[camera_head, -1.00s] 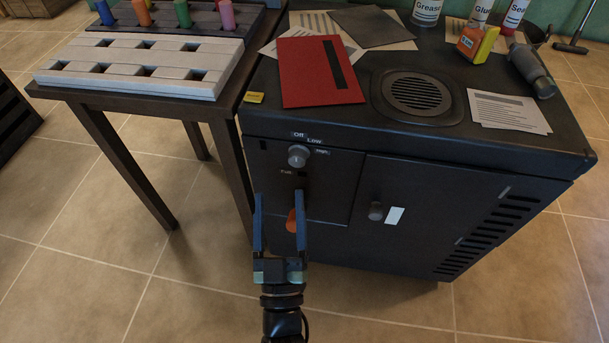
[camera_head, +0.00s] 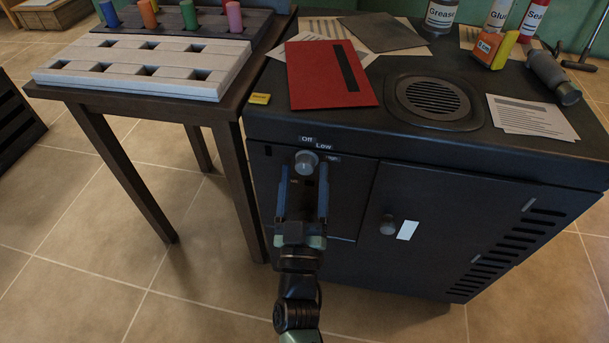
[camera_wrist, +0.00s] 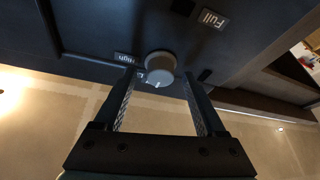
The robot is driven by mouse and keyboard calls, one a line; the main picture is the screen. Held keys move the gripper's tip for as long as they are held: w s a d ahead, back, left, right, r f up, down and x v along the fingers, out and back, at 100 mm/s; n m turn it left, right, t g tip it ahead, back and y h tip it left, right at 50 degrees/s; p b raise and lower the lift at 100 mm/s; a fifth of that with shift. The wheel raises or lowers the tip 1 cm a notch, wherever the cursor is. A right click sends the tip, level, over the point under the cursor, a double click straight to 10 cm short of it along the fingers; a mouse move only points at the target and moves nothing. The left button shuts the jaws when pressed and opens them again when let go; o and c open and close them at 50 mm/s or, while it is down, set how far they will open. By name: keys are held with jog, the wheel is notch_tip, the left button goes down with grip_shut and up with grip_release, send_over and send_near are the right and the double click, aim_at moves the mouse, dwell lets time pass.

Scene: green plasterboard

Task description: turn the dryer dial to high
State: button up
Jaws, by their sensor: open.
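The dryer (camera_head: 450,220) is a dark cabinet with a control panel on its front left. The grey round dial (camera_head: 305,161) sits on that panel, below the "Off" and "Low" labels. In the wrist view the dial (camera_wrist: 160,66) shows a small white mark on its edge, with the "High" label (camera_wrist: 125,58) to its left and "Full" (camera_wrist: 213,19) at upper right. My gripper (camera_head: 303,172) is open in front of the panel, its fingers pointing at the dial. In the wrist view the dial lies between and just beyond the fingertips (camera_wrist: 158,75); contact cannot be told.
A round knob (camera_head: 388,225) and white label are on the cabinet door to the right. A wooden table (camera_head: 190,105) with a light slotted block stands close at left. Floor in front is clear.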

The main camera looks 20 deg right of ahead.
jog(key=shift+w+d+r, duration=0.15)
jog(key=shift+w+d, duration=0.05)
jog(key=shift+w, duration=0.2)
grip_shut()
